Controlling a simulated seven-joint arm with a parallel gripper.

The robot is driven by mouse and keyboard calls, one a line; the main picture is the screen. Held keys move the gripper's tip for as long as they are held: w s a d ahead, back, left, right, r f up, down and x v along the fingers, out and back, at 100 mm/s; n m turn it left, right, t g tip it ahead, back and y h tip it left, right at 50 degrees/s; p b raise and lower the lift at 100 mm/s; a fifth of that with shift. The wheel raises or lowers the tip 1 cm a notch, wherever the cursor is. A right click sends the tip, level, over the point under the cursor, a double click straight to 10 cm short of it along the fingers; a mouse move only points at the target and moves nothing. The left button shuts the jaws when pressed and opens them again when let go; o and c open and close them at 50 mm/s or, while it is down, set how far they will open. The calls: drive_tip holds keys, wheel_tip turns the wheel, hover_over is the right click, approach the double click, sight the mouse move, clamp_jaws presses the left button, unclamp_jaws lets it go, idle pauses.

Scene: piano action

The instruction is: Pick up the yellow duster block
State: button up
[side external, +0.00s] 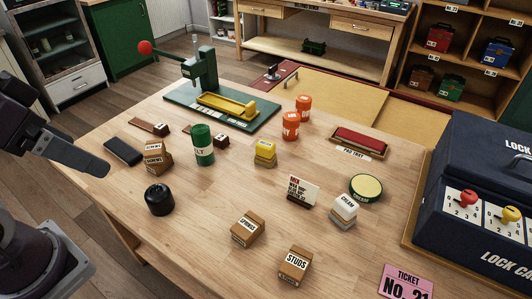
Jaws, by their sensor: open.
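The yellow duster block (265,154) stands on the wooden table near its middle, with a label on its upper part. It is upright, and nothing touches it. My gripper (92,163) is at the left edge of the side view, above the table's left side. It points right and down, far to the left of the yellow block. It is seen nearly edge-on, so the gap between its fingers does not show clearly. It holds nothing that I can see.
Left of the block stand a green canister (202,145), brown boxes (157,157) and a black round thing (159,200). Orange jars (291,125) stand behind it. A green press (200,75) is at the back. A dark case (480,160) fills the right. Table directly in front is clear.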

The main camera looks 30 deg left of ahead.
drive_tip(key=n+t, duration=0.1)
drive_tip(key=t, duration=0.5)
hover_over(263, 153)
drive_tip(key=s, duration=0.1)
wheel_tip(263, 153, down, 22)
drive_tip(key=shift+t+y, duration=0.6)
drive_tip(key=shift+t, duration=0.3)
drive_tip(key=f, duration=0.7)
drive_tip(key=shift+s+d+f, duration=0.1)
drive_tip(key=shift+s+f, duration=0.15)
drive_tip(key=shift+s, duration=0.1)
drive_tip(key=shift+w+f, duration=0.2)
drive_tip(key=shift+f, duration=0.05)
drive_tip(key=x, duration=0.6)
drive_tip(key=shift+w+f, duration=0.15)
drive_tip(key=shift+w, duration=0.1)
drive_tip(key=c, duration=1.5)
